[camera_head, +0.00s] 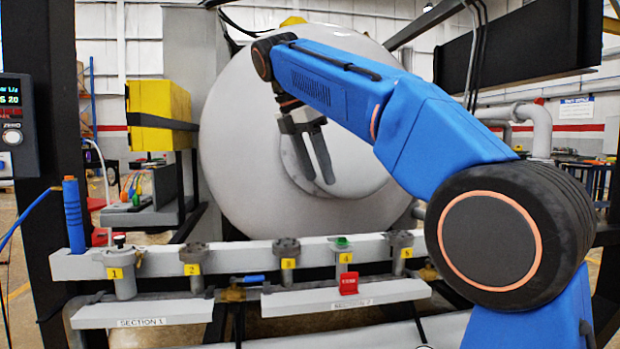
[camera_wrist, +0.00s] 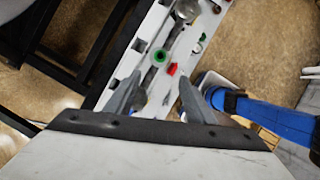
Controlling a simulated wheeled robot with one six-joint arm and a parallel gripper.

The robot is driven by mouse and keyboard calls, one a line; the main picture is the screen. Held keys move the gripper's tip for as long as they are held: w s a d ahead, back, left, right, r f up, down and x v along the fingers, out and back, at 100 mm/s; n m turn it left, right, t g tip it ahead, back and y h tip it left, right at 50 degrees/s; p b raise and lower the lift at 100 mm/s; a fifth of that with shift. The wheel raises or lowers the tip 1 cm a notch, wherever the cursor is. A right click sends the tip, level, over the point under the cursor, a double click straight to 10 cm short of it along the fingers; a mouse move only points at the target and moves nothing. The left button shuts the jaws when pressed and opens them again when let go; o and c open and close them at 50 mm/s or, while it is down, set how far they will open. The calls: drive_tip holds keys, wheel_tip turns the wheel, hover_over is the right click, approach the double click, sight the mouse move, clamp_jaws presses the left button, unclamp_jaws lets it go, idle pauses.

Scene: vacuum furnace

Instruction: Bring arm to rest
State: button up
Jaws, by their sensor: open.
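My blue arm reaches up from the right in the head view and bends over at the top. My gripper (camera_head: 318,178) hangs from its end in front of the large pale round furnace door (camera_head: 240,150), fingers pointing down and apart. It holds nothing. In the wrist view my gripper (camera_wrist: 158,88) shows open fingers above the rail, with a green-topped fitting (camera_wrist: 160,56) and a red part (camera_wrist: 172,69) seen beyond and between them. From the head view, the fingers are clearly above the rail (camera_head: 220,257).
Several numbered fittings line the rail, among them fitting 1 (camera_head: 123,268) and green-topped fitting 4 (camera_head: 343,254). A red tag (camera_head: 348,284) hangs below number 4. A blue cylinder (camera_head: 73,215) stands at the rail's left end. A yellow box (camera_head: 160,115) is left of the door.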

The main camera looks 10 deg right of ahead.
drive_tip(key=s+d+f+m+t+y, duration=0.1)
drive_tip(key=s+d+f+m, duration=0.45)
drive_tip(key=s+f, duration=0.2)
drive_tip(key=s+d+f+m+y, duration=0.1)
drive_tip(key=s+d+f+m, duration=0.45)
drive_tip(key=f, duration=0.25)
drive_tip(key=s+d+f+m+t+y, duration=0.1)
drive_tip(key=s+f+m, duration=0.4)
drive_tip(key=s+f, duration=0.3)
drive_tip(key=s+d+f+m+t+y, duration=0.1)
drive_tip(key=s+f+m, duration=0.5)
drive_tip(key=f, duration=1.1)
drive_tip(key=s+d, duration=0.1)
drive_tip(key=s, duration=0.2)
drive_tip(key=shift+s+f, duration=0.25)
drive_tip(key=shift+f, duration=0.05)
